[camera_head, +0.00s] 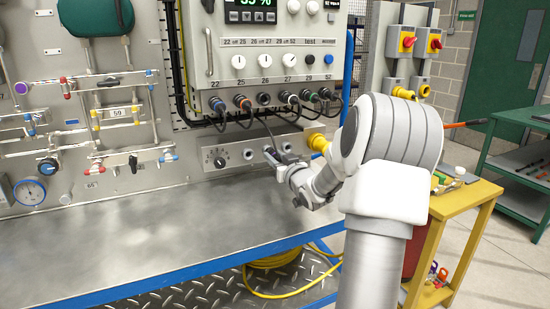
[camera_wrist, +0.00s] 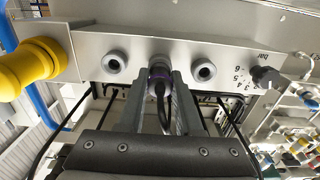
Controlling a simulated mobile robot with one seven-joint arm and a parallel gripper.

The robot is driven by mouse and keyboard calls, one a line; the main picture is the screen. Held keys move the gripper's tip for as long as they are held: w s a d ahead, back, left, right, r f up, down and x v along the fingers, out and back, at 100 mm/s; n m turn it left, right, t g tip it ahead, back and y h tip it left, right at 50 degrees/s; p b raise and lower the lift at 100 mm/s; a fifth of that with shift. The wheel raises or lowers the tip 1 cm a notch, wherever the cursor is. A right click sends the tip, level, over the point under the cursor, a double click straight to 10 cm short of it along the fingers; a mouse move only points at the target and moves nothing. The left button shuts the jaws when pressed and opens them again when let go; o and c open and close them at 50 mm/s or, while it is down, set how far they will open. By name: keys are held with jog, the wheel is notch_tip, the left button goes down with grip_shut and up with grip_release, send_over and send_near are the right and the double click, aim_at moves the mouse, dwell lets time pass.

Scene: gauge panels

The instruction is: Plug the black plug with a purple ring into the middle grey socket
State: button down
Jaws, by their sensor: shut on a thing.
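The black plug with a purple ring (camera_wrist: 158,76) is between the two fingers of my gripper (camera_wrist: 160,82), which is shut on it. A dark cable trails from the plug back between the fingers. The plug's front end is in line with the middle grey socket and covers most of it; I cannot tell how far in it sits. The grey sockets on either side, one on the left (camera_wrist: 114,61) and one on the right (camera_wrist: 203,69), are empty. In the head view my gripper (camera_head: 271,157) is at the low socket strip, and the plug is mostly hidden.
A yellow connector (camera_wrist: 32,68) sticks out of the strip's end, also in the head view (camera_head: 317,142). A black knob (camera_wrist: 265,77) is at the other end. Several cabled plugs (camera_head: 266,99) hang above the strip. The metal bench top (camera_head: 140,245) is clear.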

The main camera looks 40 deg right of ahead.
jog(key=shift+w, duration=0.25)
jog(key=c, duration=0.5)
grip_release()
jog(key=p+v, duration=0.1)
jog(key=v, duration=1.6)
jog(key=shift+s, duration=0.25)
jog(key=shift+d, duration=0.1)
